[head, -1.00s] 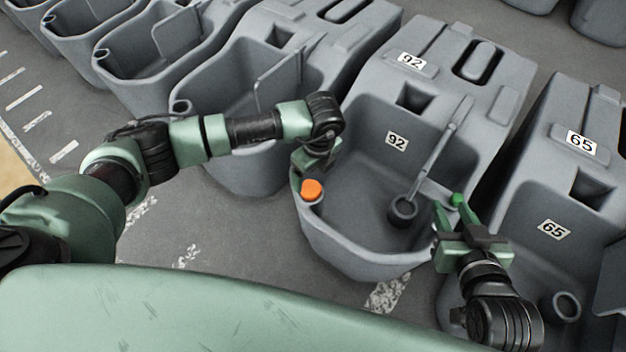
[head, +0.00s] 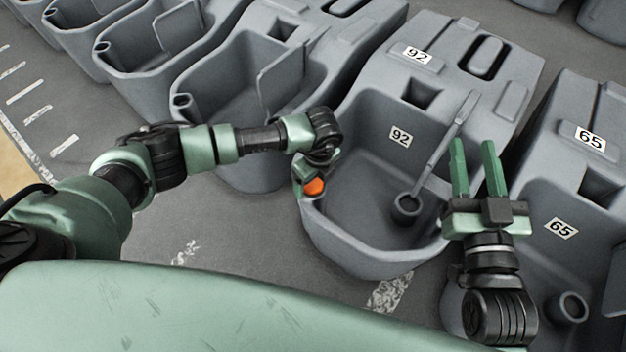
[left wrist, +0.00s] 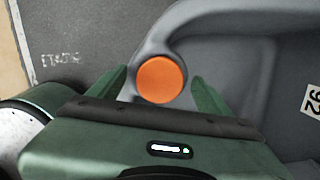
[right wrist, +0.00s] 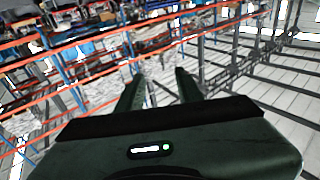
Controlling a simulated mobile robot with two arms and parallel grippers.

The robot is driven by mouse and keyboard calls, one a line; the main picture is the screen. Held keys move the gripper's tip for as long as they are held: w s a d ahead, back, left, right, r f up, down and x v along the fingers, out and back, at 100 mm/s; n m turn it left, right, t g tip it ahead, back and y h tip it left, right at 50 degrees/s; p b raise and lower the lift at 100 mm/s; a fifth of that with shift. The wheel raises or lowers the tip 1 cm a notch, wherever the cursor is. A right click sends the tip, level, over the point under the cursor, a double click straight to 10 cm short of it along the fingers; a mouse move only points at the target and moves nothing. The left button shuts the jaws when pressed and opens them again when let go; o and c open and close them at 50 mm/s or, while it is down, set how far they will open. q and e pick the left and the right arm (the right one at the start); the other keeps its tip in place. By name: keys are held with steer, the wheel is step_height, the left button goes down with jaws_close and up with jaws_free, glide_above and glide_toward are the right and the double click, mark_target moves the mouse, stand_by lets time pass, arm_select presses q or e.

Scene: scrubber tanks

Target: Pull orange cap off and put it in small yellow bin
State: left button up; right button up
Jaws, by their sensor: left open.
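The orange cap (head: 314,187) sits on the front-left corner of the grey tank (head: 345,262) numbered 92. In the left wrist view the round cap (left wrist: 161,79) lies between the two fingers of my left gripper (left wrist: 160,88). That gripper is open, with a finger on either side of the cap; I cannot tell whether they touch it. In the head view my left gripper (head: 306,176) is right over that corner and partly covers it. My right gripper (head: 477,168) is open and empty, its fingers pointing up, over the gap between tanks 92 and 65. No small yellow bin shows.
Tank 65 (head: 575,190) stands at the right, and more grey tanks (head: 205,70) line up to the left. A grey stick tool (head: 440,150) leans inside tank 92. The right wrist view shows distant shelving (right wrist: 75,75). Open floor (head: 190,220) lies front-left.

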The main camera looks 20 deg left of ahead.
arm_select(q)
steer(key=c, duration=0.7)
steer(key=o, duration=0.7)
steer(key=shift+r, duration=0.1)
